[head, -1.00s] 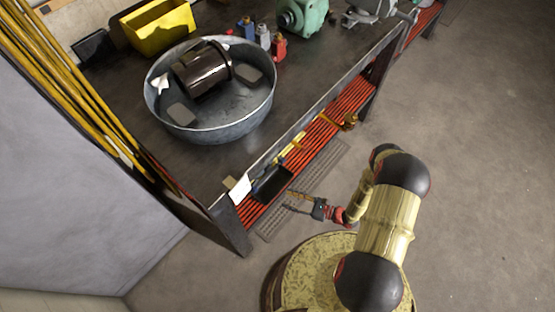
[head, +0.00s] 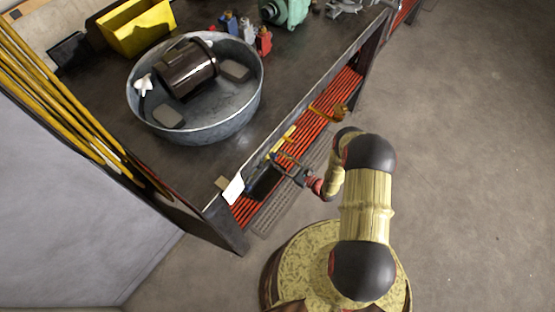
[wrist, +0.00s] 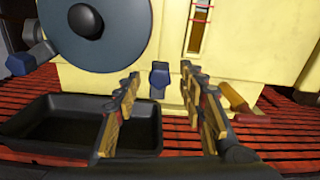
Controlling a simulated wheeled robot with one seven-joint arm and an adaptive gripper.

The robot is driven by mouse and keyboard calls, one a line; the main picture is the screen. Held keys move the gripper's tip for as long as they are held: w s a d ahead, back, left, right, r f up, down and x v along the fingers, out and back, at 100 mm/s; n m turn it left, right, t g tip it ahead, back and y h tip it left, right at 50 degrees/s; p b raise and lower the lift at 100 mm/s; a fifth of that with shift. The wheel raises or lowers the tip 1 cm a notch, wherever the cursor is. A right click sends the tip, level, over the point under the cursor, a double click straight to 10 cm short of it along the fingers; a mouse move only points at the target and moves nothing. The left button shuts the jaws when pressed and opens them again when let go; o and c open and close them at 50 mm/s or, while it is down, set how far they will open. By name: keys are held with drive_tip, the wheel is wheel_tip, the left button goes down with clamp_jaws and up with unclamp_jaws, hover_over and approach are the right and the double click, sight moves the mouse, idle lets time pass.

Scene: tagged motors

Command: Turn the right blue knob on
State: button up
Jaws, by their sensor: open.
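In the wrist view, a blue knob (wrist: 160,78) sits low on the front of a pale yellow machine (wrist: 140,60). A second blue part (wrist: 30,58), knob-like, sticks out at the left edge, so the middle one is the right of the two. My gripper (wrist: 161,74) is open and empty, with one finger on each side of the right knob in the picture. I cannot tell whether the fingertips reach it; no contact shows. In the head view, my gripper (head: 278,160) is at the lower shelf's front, and the tabletop hides the knobs.
A black tray (wrist: 80,148) lies on the red slatted shelf (wrist: 280,135), left of and below my fingers. The tabletop edge (head: 300,112) overhangs the shelf. Open floor (head: 470,180) lies to the right.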

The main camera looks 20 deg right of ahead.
drive_tip(key=shift+w+a, duration=0.35)
drive_tip(key=shift+w, duration=0.1)
drive_tip(key=c, duration=0.4)
clamp_jaws()
